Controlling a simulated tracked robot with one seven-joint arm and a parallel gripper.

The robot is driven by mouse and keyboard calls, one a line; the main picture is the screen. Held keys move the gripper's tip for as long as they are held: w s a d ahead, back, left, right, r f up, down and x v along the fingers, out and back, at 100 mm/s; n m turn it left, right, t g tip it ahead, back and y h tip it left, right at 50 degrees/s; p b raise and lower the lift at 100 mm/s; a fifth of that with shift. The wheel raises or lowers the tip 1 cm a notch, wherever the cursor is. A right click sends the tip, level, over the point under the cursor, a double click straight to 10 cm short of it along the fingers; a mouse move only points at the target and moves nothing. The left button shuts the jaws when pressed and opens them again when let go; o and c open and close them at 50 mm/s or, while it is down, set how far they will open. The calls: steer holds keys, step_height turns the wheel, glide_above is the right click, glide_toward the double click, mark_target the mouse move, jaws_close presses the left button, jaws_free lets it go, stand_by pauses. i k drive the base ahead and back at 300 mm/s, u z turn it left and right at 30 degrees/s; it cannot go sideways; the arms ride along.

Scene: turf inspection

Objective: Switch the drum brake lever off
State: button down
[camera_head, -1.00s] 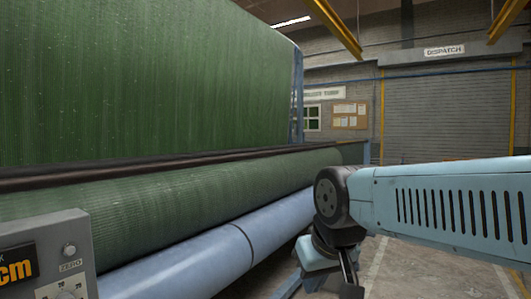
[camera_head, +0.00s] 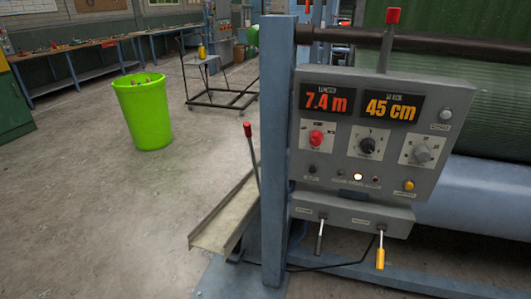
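A grey control panel (camera_head: 385,135) is mounted beside a blue post. Several levers show, and I cannot read their labels to tell which is the drum brake lever. A red-topped lever (camera_head: 390,40) stands upright above the panel. A thin red-knobbed lever (camera_head: 251,150) stands left of the post, tilted slightly left. Under the panel a small box (camera_head: 352,213) carries a dark-handled lever (camera_head: 319,238) and a yellow-handled lever (camera_head: 380,255), both hanging down. My gripper is not in view.
The blue post (camera_head: 278,150) and a low metal channel (camera_head: 225,215) stand left of the panel. A green bin (camera_head: 143,115), a wheeled frame (camera_head: 220,98) and a workbench (camera_head: 70,48) are farther back. A blue roller (camera_head: 475,195) lies at right.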

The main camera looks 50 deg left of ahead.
mark_target(247, 125)
steer(key=u, duration=0.6)
steer(key=k, duration=0.65)
steer(key=u, duration=0.75)
steer(key=k, duration=0.65)
steer(key=u, duration=1)
steer(key=i, duration=1.75)
steer(key=z, duration=0.55)
steer(key=k, duration=0.9)
steer(key=z, duration=0.2)
steer(key=i, duration=0.35)
steer(key=u, duration=0.05)
